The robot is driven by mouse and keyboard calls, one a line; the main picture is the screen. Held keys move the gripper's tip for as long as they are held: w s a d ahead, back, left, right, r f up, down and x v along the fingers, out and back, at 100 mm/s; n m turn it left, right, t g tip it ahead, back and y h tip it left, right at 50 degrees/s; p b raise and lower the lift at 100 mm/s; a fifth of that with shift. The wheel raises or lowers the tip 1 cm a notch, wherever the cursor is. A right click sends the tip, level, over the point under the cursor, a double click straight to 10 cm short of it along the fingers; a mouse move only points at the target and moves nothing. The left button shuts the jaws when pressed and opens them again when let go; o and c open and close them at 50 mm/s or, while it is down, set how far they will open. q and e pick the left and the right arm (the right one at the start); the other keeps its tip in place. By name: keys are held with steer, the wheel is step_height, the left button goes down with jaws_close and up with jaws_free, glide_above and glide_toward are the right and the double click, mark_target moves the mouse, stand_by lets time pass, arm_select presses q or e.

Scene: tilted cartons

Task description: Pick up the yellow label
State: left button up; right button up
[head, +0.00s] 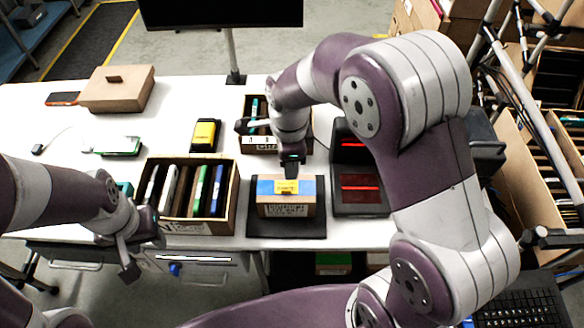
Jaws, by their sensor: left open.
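A yellow label (287,187) lies on the blue-topped small carton (287,209), which sits on a dark pad (257,227) near the table's front edge. My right gripper (291,170) points down just behind and above the label. Its fingers are seen edge-on, so its opening and any contact with the label are unclear. My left gripper (142,257) is open and empty, low at the front left, away from the carton.
An open box (233,200) of upright slim cases stands left of the carton. A black scanner (360,181) with red lights stands to its right. A yellow device (204,134), a second open box (262,144) and a closed cardboard box (116,90) stand farther back.

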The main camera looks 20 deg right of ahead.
mark_target(282, 190)
steer(key=f+p, duration=0.1)
steer(key=f, duration=0.3)
steer(key=w+a+f+m+p, duration=0.1)
steer(key=f, duration=0.3)
steer(key=f+m+p, duration=0.1)
steer(key=f, duration=0.3)
steer(key=shift+w+a+p, duration=0.3)
steer(key=shift+w, duration=0.1)
steer(key=shift+d, duration=0.1)
steer(key=shift+c, duration=1.3)
arm_select(q)
steer(key=r, duration=0.4)
steer(key=shift+s+a+r, duration=0.1)
steer(key=shift+s+a, duration=0.1)
steer(key=shift+a, duration=0.15)
arm_select(e)
jaws_close()
